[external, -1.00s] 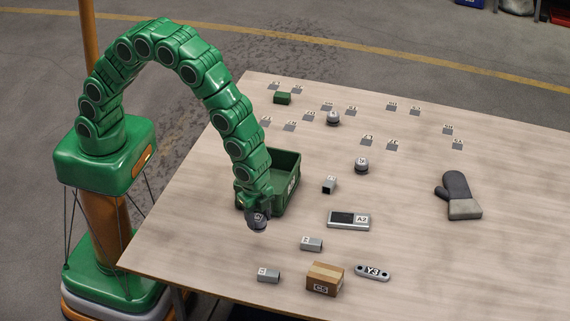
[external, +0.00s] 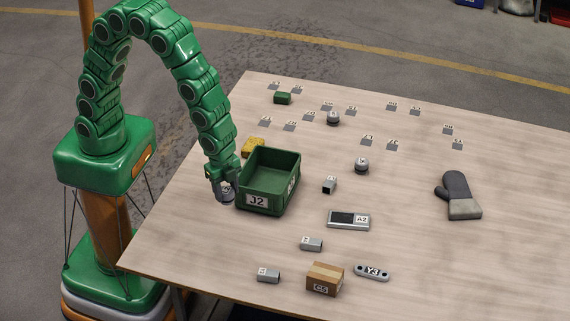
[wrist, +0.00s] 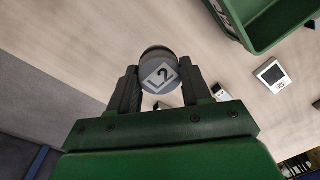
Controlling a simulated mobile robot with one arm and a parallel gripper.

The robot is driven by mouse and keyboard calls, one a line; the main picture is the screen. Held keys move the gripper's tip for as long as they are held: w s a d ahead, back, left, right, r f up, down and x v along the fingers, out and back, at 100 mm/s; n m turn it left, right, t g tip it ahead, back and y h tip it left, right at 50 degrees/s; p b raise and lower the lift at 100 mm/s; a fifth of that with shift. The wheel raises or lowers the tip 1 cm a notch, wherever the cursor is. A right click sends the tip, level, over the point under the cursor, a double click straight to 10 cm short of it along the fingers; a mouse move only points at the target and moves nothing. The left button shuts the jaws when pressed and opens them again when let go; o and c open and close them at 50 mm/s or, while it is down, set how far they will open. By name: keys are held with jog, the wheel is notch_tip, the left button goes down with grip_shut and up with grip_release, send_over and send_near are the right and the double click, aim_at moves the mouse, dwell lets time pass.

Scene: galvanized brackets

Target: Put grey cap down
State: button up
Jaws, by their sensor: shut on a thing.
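My gripper (external: 223,192) is shut on a grey cap (external: 227,195), to the left of the green bin marked J2. In the wrist view the cap (wrist: 159,72) sits between the two dark fingers of my gripper (wrist: 158,85), with its label L2 showing. The cap appears held close to the table (external: 190,225); I cannot tell whether it touches it. Two similar grey caps stand on the table, one near the middle (external: 362,166) and one farther back (external: 333,119).
The green bin (external: 257,201) stands right beside my gripper, with a yellow thing (external: 253,147) behind it. Small grey brackets (external: 311,244), a meter marked A2 (external: 348,220), a carton (external: 325,279), a Y3 link (external: 372,272) and a glove (external: 458,195) lie rightward. The front left table is clear.

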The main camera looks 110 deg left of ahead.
jog(key=shift+s+a, duration=0.1)
jog(key=shift+s, duration=0.1)
jog(key=s+a+r, duration=0.1)
jog(key=s+a, duration=0.3)
jog(key=a, duration=0.5)
jog(key=s+a+r, duration=0.1)
jog(key=s+a, duration=0.3)
jog(key=a, duration=0.6)
send_over(269, 189)
jog(key=shift+s+d+f, duration=0.1)
jog(key=shift+s+f, duration=0.1)
jog(key=shift+f, duration=2.15)
jog(key=shift+s+d+f, duration=0.1)
jog(key=shift+s+f, duration=0.05)
jog(key=shift+f, duration=2.15)
jog(key=shift+w+a+f, duration=0.1)
jog(key=shift+w+f, duration=0.15)
jog(key=shift+f, duration=1.65)
jog(key=shift+f, duration=0.1)
